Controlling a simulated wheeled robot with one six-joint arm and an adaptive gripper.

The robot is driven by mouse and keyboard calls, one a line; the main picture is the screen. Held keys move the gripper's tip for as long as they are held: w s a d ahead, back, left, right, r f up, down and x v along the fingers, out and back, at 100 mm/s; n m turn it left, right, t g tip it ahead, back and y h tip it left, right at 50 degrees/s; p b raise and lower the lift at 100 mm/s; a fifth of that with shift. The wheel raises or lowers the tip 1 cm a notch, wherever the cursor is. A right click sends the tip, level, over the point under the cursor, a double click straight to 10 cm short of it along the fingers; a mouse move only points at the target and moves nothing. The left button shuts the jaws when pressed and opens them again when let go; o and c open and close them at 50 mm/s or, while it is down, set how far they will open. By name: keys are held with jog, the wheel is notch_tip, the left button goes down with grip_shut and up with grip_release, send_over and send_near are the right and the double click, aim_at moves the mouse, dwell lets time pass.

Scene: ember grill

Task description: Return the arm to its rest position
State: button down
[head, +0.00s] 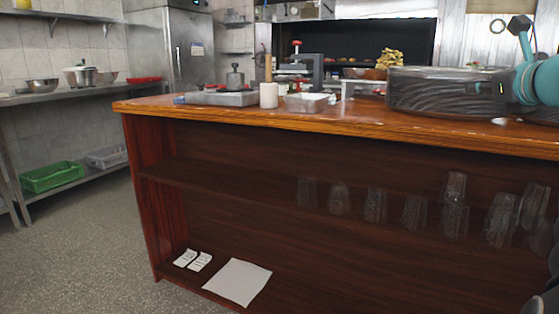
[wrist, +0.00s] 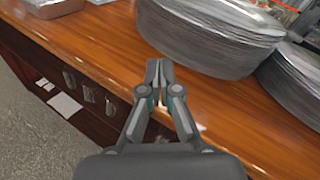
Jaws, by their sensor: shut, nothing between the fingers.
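My gripper (wrist: 160,68) shows in the wrist view, with its two fingers together and nothing held between them. It is over the front edge of the wooden counter (wrist: 95,48), close to a large dark ribbed round stack (wrist: 205,35). Whether the fingertips touch the stack cannot be told. In the head view, teal and dark parts of my arm show at the upper right, by the right end of the counter (head: 330,119). The fingers cannot be made out there.
The round stack (head: 440,92) stands on the counter's right part. A metal tray (head: 222,98), a white cylinder (head: 268,95) and a metal pan (head: 305,103) are further left. Several glasses (head: 375,205) stand on the shelf below. The floor (head: 85,245) at left is clear.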

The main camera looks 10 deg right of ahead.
jog(key=s+a+f+n+g+y+p, duration=0.1)
jog(key=s+a+f+n+g+y, duration=0.15)
jog(key=a+f+n, duration=0.7)
jog(key=s+a+f+n+g+y+p, duration=0.1)
jog(key=s+a+f+n+g, duration=0.25)
jog(key=a+f+n, duration=0.6)
jog(key=s+a+f+n+g+h+p, duration=0.1)
jog(key=s+a+f+n+g, duration=0.1)
jog(key=s+a+f+n, duration=0.3)
jog(key=s+a+f+n+g+h+p, duration=0.1)
jog(key=s+a+f+n+g, duration=0.1)
jog(key=s+a+f+n, duration=0.3)
jog(key=s+f+n, duration=0.4)
jog(key=s+f, duration=0.1)
jog(key=shift+s+n+g, duration=0.2)
jog(key=shift+n+g, duration=0.2)
jog(key=shift+a+f, duration=0.1)
